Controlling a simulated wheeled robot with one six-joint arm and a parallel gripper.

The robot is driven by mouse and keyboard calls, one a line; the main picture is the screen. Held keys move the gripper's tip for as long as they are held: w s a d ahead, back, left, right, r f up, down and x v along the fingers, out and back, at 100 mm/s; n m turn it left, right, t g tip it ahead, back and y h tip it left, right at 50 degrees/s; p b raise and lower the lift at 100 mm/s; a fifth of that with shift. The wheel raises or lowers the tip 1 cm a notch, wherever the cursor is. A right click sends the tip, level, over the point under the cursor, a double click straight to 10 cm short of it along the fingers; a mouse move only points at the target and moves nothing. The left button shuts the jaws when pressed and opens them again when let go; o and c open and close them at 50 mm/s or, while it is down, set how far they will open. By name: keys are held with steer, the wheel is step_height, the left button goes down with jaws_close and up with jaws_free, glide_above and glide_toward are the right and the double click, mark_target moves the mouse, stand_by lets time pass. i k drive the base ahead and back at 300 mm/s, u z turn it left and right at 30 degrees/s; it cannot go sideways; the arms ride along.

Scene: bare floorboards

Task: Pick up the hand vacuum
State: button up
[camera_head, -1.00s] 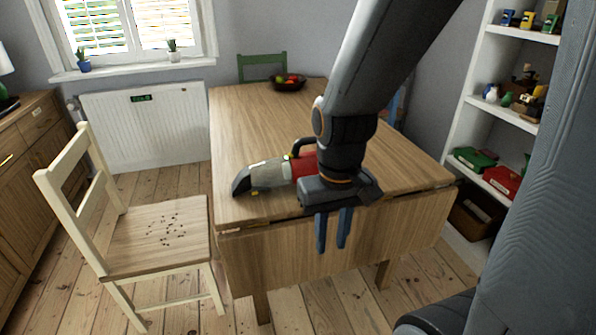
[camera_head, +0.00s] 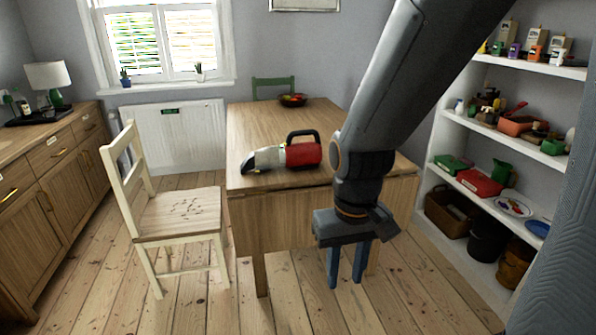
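The hand vacuum (camera_head: 301,154) lies on the wooden table (camera_head: 262,127) near its front edge. It has a red body, a black handle on top and a grey and dark nozzle pointing left. My gripper (camera_head: 346,284) has two blue fingers pointing down, with a gap between them and nothing held. It hangs in front of the table, below the tabletop's height in the picture, right of and nearer than the vacuum. My arm covers part of the table's right side.
A cream chair (camera_head: 183,213) stands left of the table. A wooden sideboard (camera_head: 52,170) is at far left, white shelves (camera_head: 459,174) at right. A fruit bowl (camera_head: 292,101) and green chair (camera_head: 274,82) are at the table's back. Floor in front is clear.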

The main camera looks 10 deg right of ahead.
mark_target(304, 155)
steer(key=z, duration=0.8)
steer(key=i, duration=1.95)
steer(key=u, duration=0.85)
